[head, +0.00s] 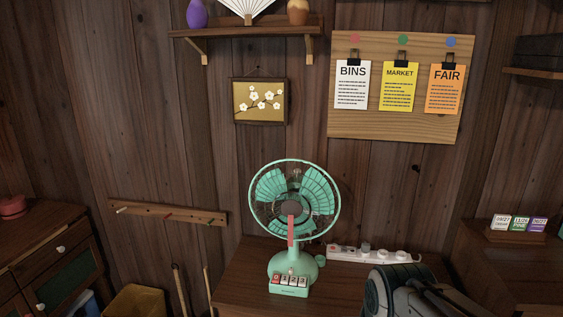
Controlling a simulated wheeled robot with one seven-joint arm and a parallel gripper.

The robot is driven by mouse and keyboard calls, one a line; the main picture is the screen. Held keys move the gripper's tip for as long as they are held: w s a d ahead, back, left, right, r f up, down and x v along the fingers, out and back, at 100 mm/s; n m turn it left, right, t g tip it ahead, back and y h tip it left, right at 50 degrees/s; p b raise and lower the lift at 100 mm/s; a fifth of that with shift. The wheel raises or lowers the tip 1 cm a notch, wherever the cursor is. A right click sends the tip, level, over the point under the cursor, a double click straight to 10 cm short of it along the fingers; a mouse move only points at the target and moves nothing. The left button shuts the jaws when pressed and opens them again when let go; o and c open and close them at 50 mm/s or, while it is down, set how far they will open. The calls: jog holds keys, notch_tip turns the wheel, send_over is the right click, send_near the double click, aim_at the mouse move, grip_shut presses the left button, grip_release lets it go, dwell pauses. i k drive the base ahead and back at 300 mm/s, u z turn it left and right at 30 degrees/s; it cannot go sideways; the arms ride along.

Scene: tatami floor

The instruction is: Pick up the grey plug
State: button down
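A white power strip (345,252) lies on the wooden table top behind and to the right of a mint-green fan. A small greyish plug (366,247) appears to stand upright in the strip near its middle. Paler pieces sit further right on the strip, too small to make out clearly. Part of my arm rises at the bottom right, in front of the strip's right half in the picture. My gripper's fingers do not show, so I cannot see whether they are open or shut.
The fan (292,210) stands on the table (240,283), close to the strip's left end. Its base has number keys on the front. A side cabinet (510,262) with small calendar cards stands at the right. A waste bin (135,302) stands at the lower left.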

aim_at(365, 247)
jog(key=z, duration=0.55)
jog(key=i, duration=1)
jog(key=u, duration=0.15)
